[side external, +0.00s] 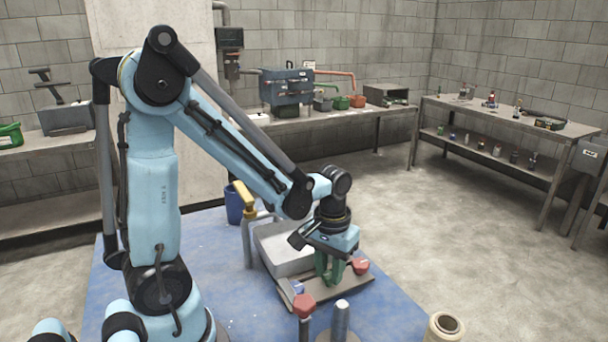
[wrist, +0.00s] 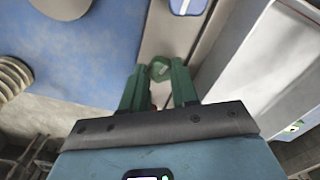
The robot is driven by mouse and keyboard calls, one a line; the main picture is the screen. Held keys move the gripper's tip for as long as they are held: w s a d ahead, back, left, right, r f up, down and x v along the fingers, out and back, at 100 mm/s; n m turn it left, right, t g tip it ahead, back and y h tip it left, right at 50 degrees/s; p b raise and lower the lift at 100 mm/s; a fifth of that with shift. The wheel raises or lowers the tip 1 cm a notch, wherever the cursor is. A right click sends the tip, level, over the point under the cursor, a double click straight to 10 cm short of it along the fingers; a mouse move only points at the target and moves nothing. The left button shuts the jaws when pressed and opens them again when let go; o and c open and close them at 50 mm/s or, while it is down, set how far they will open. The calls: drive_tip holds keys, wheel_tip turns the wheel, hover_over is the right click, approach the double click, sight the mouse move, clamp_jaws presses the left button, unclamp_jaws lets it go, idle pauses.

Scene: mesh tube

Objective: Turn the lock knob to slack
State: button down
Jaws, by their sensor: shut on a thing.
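My gripper (side external: 329,277) points down over a brown board (side external: 328,292) on the blue table. Its green fingers show in the wrist view (wrist: 159,75), closed on a small green, faceted knob (wrist: 160,69), which looks like the lock knob. The fingers hide its sides, and I cannot read its turned position. A red knob (side external: 360,266) sits at the board's right end, just right of the fingers in the side view. A blue piece (side external: 297,287) is at the board's left end and also shows at the top of the wrist view (wrist: 188,5).
A grey-white tray (side external: 282,263) stands close behind the board. A red-topped post (side external: 303,305) and a metal post (side external: 341,320) stand in front. A yellow-topped stand (side external: 244,200) and a blue bin (side external: 234,206) are behind left.

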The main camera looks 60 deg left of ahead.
sight(329, 274)
drive_tip(key=shift+n, duration=1.6)
drive_tip(key=c, duration=0.9)
unclamp_jaws()
drive_tip(key=shift+o, duration=0.2)
wheel_tip(329, 274, up, 12)
